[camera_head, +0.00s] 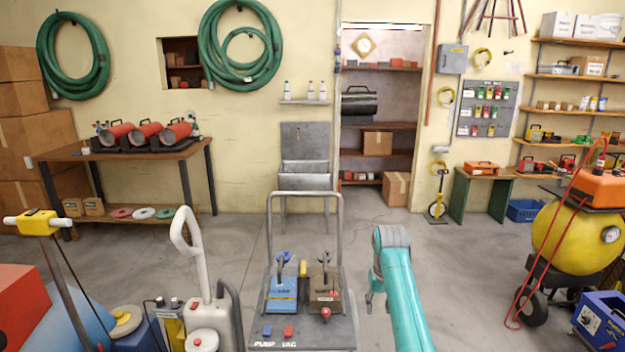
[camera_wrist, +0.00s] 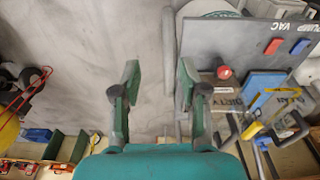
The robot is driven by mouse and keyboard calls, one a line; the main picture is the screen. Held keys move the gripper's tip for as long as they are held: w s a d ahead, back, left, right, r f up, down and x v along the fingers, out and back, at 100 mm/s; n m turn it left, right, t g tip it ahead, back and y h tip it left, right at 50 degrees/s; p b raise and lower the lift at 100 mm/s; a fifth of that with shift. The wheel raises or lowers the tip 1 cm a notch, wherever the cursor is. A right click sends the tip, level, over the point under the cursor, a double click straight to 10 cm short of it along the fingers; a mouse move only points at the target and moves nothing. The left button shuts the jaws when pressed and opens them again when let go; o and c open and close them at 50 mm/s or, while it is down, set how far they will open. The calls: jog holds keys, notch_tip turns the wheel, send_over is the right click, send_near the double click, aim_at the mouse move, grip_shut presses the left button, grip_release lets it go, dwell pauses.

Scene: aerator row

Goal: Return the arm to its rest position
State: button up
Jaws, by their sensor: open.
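My arm is teal and rises from the bottom of the head view, just right of the grey cart (camera_head: 300,335). My gripper (camera_head: 375,288) shows only in part there, beside the cart's right side and hidden partly by the arm. In the wrist view my gripper (camera_wrist: 157,85) has its two dark green fingers spread apart, with only bare floor between them. It holds nothing. The cart's grey panel marked PUMP and VAC (camera_wrist: 225,45) lies close to the right finger in that view.
The cart carries a blue box (camera_head: 282,295) and a brown box (camera_head: 325,288). A yellow tank (camera_head: 580,240) on wheels stands at the right. A white-handled machine (camera_head: 208,300) stands left of the cart. A workbench (camera_head: 110,155) is at the back left.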

jog(key=s+f+t, duration=0.2)
jog(key=s+f, duration=0.4)
jog(key=f, duration=0.6)
jog(key=s+f+t, duration=0.1)
jog(key=s+f, duration=0.5)
jog(key=f, duration=0.5)
jog(key=s+f+t, duration=0.2)
jog(key=s+f, duration=0.2)
jog(key=s, duration=0.5)
jog(key=s+f+t, duration=0.2)
jog(key=s+f, duration=0.2)
jog(key=s, duration=0.5)
jog(key=s+r+t, duration=0.2)
jog(key=s+r, duration=0.2)
jog(key=s, duration=0.7)
jog(key=s+r+t, duration=0.1)
jog(key=s+r, duration=0.2)
jog(key=s, duration=0.8)
jog(key=s+r+t, duration=0.2)
jog(key=s+r, duration=0.5)
jog(key=r, duration=0.4)
jog(key=s+r+t, duration=0.1)
jog(key=s+r, duration=0.6)
jog(key=r, duration=0.4)
jog(key=shift+t, duration=0.4)
